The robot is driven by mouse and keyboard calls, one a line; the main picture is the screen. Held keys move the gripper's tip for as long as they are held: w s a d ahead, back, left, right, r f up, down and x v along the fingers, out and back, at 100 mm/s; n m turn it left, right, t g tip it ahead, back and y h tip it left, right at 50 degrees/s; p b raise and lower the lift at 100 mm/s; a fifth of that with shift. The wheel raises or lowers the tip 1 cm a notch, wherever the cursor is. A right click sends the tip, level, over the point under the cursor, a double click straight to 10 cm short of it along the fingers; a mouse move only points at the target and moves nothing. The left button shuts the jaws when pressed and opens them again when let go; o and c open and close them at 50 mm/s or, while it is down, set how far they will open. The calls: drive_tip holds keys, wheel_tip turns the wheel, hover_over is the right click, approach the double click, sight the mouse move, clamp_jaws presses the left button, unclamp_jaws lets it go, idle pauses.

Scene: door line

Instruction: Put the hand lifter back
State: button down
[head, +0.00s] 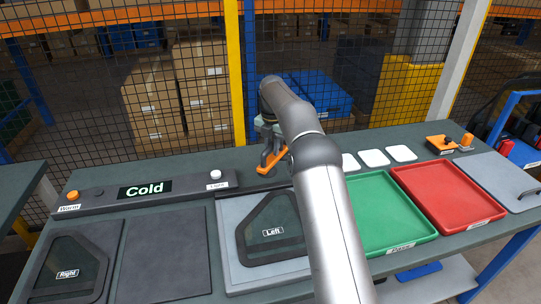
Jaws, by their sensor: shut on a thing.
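My gripper (270,145) is above the back of the bench, just left of the middle, pointing down. It is shut on an orange bar-shaped thing (272,161), which looks like the hand lifter. The arm partly covers the bar's right side, and I cannot tell whether it touches the bench. An orange and black holder (440,146) lies at the back right of the bench. A dark door panel marked Left (272,230) lies on a light grey plate below my gripper.
A console with a Cold display (145,190) runs along the back left. A panel marked Right (68,268) lies at front left. A green tray (385,215) and a red tray (447,197) sit to the right. Several white pads (373,158) lie behind them. A mesh fence stands behind.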

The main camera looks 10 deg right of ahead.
sight(270, 159)
drive_tip(key=w+f+p, duration=0.4)
drive_tip(key=f+p, duration=0.1)
drive_tip(key=p, duration=0.2)
drive_tip(key=shift+w+p, duration=0.25)
drive_tip(key=shift+p, duration=0.15)
drive_tip(key=shift+f, duration=1.75)
drive_tip(key=shift+f, duration=0.1)
drive_tip(key=shift+f+b, duration=0.15)
drive_tip(key=shift+b, duration=0.2)
drive_tip(key=c, duration=1.3)
unclamp_jaws()
drive_tip(key=shift+c, duration=0.2)
